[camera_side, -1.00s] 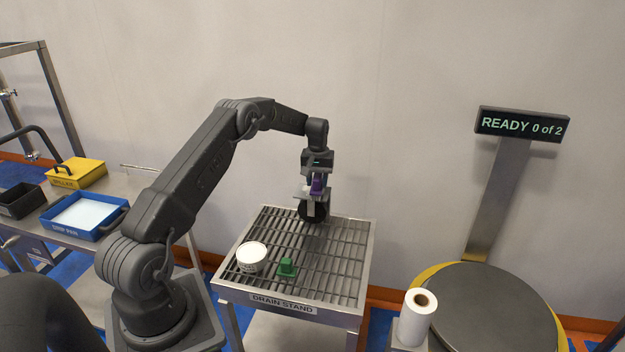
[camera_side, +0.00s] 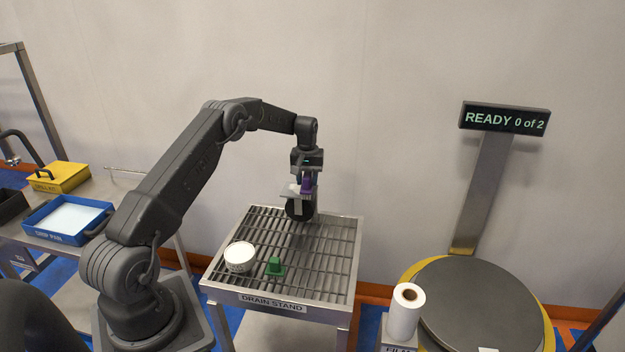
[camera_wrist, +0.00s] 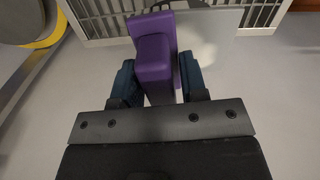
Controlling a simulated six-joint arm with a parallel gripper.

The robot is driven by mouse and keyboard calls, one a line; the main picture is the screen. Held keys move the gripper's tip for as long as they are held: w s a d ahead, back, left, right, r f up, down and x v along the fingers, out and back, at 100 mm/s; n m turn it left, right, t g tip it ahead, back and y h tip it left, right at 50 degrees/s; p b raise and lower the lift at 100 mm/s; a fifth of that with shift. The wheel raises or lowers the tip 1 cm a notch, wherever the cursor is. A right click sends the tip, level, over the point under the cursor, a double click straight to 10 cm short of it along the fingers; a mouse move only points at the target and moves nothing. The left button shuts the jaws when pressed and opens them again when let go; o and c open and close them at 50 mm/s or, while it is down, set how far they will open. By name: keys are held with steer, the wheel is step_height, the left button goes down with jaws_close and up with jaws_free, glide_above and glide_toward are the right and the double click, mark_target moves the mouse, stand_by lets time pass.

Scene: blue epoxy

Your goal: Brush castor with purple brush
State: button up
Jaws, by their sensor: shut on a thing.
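The purple brush (camera_side: 307,183) is held between the two fingers of my gripper (camera_side: 306,172), which is shut on it. In the wrist view the brush (camera_wrist: 153,58) sits between the dark fingertips (camera_wrist: 160,80). The castor, a black wheel (camera_side: 298,209) with a pale grey top plate, stands at the back of the drain stand (camera_side: 345,262). The brush is right at the castor's plate in the side view; I cannot tell whether they touch.
A white tub (camera_side: 240,257) and a green block-like piece (camera_side: 274,266) sit at the stand's front left. A blue drip pan (camera_side: 68,219) and yellow box (camera_side: 60,177) are at left. A white film roll (camera_side: 405,312) and round turntable (camera_side: 480,315) are at right.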

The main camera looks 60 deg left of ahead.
steer(key=shift+s+a, duration=2.75)
steer(key=shift+s, duration=0.05)
steer(key=shift+w+a+f, duration=0.1)
steer(key=shift+w+a, duration=0.3)
steer(key=shift+a, duration=0.05)
steer(key=shift+w+d+r, duration=0.2)
steer(key=shift+w+d, duration=2.2)
steer(key=shift+w, duration=0.05)
steer(key=shift+w+d+f, duration=0.15)
steer(key=shift+w+d, duration=1)
steer(key=shift+s+a, duration=2.5)
steer(key=shift+a, duration=0.05)
steer(key=shift+s+a+f, duration=0.15)
steer(key=shift+s+a, duration=0.9)
steer(key=shift+s, duration=0.05)
step_height(320, 180, up, 6)
